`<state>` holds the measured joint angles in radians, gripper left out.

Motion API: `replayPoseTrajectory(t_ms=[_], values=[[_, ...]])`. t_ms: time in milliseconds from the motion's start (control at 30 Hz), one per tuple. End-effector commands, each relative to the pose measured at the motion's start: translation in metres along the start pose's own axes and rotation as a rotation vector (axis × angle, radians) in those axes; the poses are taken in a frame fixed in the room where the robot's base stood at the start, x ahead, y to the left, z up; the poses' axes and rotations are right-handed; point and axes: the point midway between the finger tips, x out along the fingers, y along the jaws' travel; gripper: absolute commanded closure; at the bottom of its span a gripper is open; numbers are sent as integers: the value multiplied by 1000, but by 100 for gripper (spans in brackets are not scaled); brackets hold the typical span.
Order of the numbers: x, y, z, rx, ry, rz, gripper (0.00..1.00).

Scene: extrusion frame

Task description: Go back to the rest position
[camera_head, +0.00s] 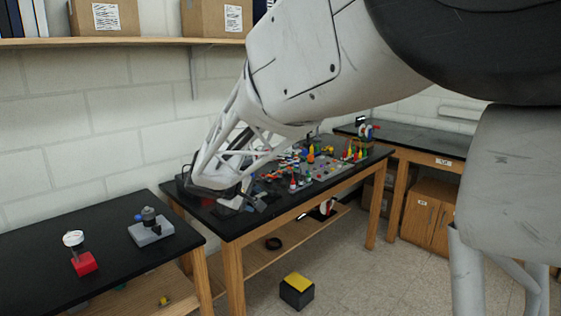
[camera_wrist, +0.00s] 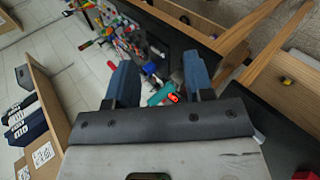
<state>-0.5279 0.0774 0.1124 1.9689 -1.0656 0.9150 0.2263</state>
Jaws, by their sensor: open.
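My gripper (camera_head: 244,201) is over the left end of the middle black-topped table (camera_head: 228,229) in the head view, low near the table top. In the wrist view its two blue-grey fingers (camera_wrist: 159,66) stand wide apart, so it is open. A teal part with an orange-red piece (camera_wrist: 164,94) shows between the fingers in that view, but I see no finger touching it. My arm hides part of the table's back and the wall.
Several small coloured parts (camera_head: 315,165) crowd the middle table's right half. A red-based device (camera_head: 84,263) and a grey-based device (camera_head: 151,230) stand on the left table. A black box with a yellow top (camera_head: 297,290) sits on the floor. A shelf with cardboard boxes (camera_head: 105,17) hangs above.

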Motion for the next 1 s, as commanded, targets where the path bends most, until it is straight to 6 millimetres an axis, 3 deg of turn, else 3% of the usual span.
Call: replayPoseTrajectory(t_ms=[100, 467, 700, 1000], values=[[-1, 8, 45, 64, -33, -48, 52], [-13, 10, 164, 255, -114, -194, 52], [-26, -2, 236, 386, -156, -290, 52], [-47, -29, 314, 554, -191, -405, 52]])
